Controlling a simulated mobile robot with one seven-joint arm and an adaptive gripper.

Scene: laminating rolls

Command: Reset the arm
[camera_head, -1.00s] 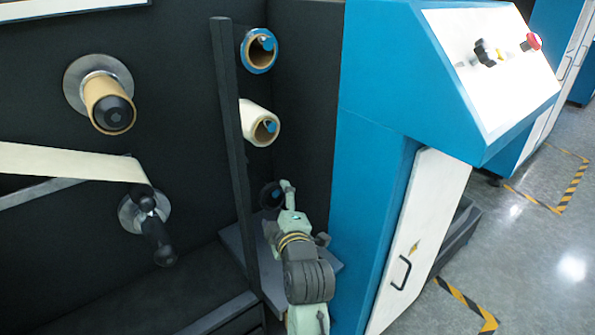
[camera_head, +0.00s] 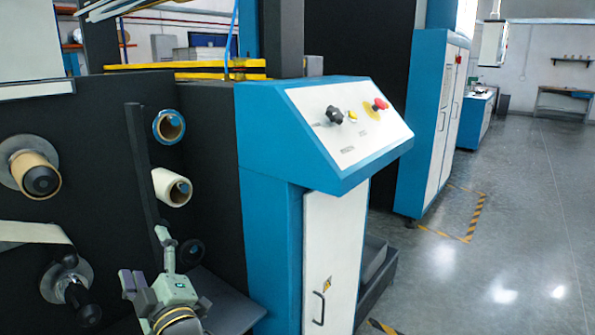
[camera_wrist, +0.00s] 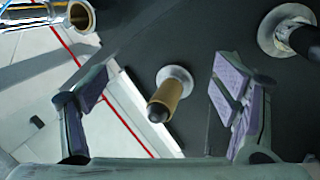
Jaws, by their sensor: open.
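My gripper (camera_head: 147,262) is low in the head view, in front of the dark machine face and below the rolls. In the wrist view my gripper (camera_wrist: 160,82) has its two purple-padded fingers wide apart with nothing held. A brown core on a spindle (camera_wrist: 168,95) shows between the fingers, beyond them, with no visible contact. My arm runs down out of the bottom of the head view, so most of it is hidden.
A blue-rimmed roll (camera_head: 169,127) and a white roll (camera_head: 172,187) hang beside a dark upright post (camera_head: 140,165). A brown core (camera_head: 35,174) is at left. The blue control console (camera_head: 335,130) stands right of my arm. Open floor (camera_head: 520,220) lies farther right.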

